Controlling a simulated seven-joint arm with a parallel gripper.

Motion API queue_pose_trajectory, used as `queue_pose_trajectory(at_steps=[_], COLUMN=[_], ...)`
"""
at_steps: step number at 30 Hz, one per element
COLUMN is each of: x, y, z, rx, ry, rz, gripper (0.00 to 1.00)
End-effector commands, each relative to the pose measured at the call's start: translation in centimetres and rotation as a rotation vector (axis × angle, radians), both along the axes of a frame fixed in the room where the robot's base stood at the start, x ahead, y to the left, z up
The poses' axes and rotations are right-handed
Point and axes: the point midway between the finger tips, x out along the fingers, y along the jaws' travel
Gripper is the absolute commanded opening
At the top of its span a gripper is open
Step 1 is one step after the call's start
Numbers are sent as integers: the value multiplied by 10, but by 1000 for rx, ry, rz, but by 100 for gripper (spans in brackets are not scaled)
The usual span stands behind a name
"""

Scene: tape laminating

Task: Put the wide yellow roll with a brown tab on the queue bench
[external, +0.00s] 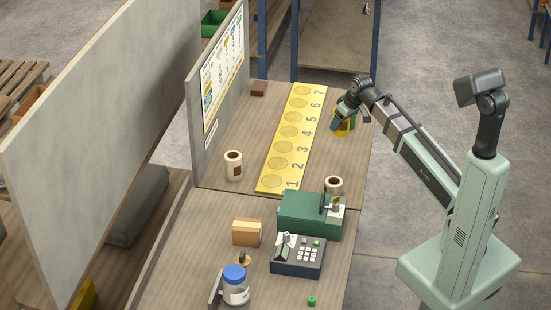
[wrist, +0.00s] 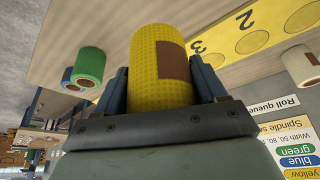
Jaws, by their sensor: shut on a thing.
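My gripper (wrist: 160,92) is shut on the wide yellow roll (wrist: 150,75), with one finger on each side of it. The roll's brown tab (wrist: 173,60) faces the camera in the wrist view. In the external view the yellow roll (external: 343,131) is at the right side of the wooden bench (external: 232,125), partly hidden by my gripper (external: 338,124). I cannot tell whether it touches the bench top. The yellow strip (external: 310,101) on this bench has round spots numbered 1 to 7, all bare.
A green roll (wrist: 88,65) and a blue-edged roll (wrist: 67,79) stand near the held roll. White rolls stand left of the strip (external: 233,166) and near its 1 end (external: 333,186). A green machine (external: 305,215) is in front. An upright sign board (external: 218,85) edges the left.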

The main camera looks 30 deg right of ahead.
Motion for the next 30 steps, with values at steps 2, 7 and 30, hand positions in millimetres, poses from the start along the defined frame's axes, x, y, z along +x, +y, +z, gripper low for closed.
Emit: queue_pose_trajectory(at_steps=[2, 7, 30], x=[-11, -11, -11], y=[0, -1, -1], z=[-3, -5, -76], rx=[1, 11, 13], ry=[1, 6, 7], rz=[-11, -47, -52], gripper=[38, 38, 38])
